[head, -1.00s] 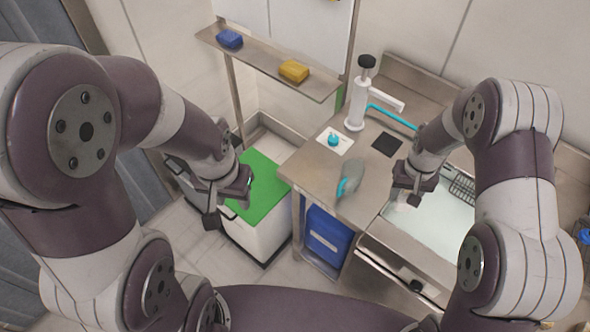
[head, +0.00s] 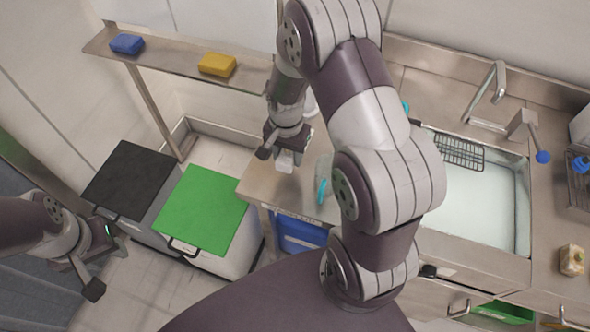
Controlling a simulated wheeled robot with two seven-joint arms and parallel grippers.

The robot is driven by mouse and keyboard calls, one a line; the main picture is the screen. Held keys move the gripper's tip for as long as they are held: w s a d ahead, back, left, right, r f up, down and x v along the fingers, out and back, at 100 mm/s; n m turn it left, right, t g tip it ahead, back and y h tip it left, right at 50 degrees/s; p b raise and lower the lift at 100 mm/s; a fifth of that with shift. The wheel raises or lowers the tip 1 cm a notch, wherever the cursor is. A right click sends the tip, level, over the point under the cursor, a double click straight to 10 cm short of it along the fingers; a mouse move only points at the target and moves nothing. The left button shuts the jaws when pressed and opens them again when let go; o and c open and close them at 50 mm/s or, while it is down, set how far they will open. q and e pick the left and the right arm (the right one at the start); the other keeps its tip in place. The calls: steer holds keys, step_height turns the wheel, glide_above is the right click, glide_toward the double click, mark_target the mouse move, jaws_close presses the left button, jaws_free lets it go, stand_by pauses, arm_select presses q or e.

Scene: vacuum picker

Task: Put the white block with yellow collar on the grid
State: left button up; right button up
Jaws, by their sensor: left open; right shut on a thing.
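My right gripper (head: 283,152) is shut on a small white block (head: 285,163), held above the left end of the steel counter (head: 262,186). No yellow collar can be made out on it; the jaws cover its upper part. A dark wire grid (head: 459,152) sits at the left back of the sink, well to the right of my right gripper and partly behind my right arm. My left gripper (head: 98,268) is open and empty at the lower left, above the floor.
Bins with a green lid (head: 203,208) and a black lid (head: 130,180) stand left of the counter. A shelf (head: 165,62) holds a blue sponge (head: 127,44) and a yellow sponge (head: 217,65). A pale block (head: 571,261) lies on the right counter. My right arm hides the middle counter.

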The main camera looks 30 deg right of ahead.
mark_target(288, 166)
step_height(288, 166, down, 4)
steer(key=shift+w+f+p, duration=0.1)
steer(key=shift+f+p, duration=0.15)
steer(key=shift+p, duration=0.05)
steer(key=shift+f, duration=0.45)
steer(key=shift+f, duration=0.2)
steer(key=o, duration=1.1)
steer(key=shift+r, duration=0.1)
